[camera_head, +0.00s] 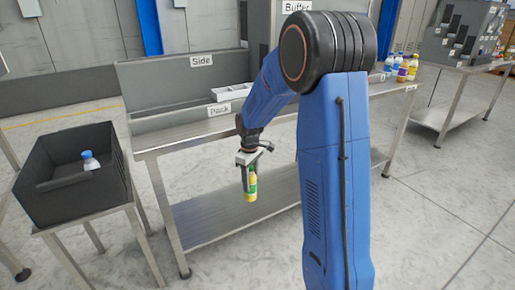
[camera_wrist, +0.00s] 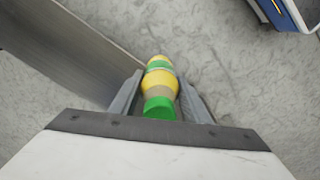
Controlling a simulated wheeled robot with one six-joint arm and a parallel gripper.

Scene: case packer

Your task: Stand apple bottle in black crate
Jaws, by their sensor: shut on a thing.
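My gripper (camera_head: 246,178) is shut on a yellow bottle with a green cap and green band (camera_head: 251,187), likely the apple bottle. It hangs roughly upright in front of the steel table, above the floor. In the wrist view the bottle (camera_wrist: 160,82) sits between the two fingers (camera_wrist: 160,100), cap towards the camera. The black crate (camera_head: 92,199) stands on a small steel stand at the left, apart from my gripper. A bottle with a blue cap (camera_head: 90,161) stands in the crate; its lower part is hidden by the crate wall.
A steel table (camera_head: 180,137) with a lower shelf (camera_head: 235,208) runs behind my gripper. A white tray (camera_head: 232,92) lies on it, and several bottles (camera_head: 403,66) stand at its right end.

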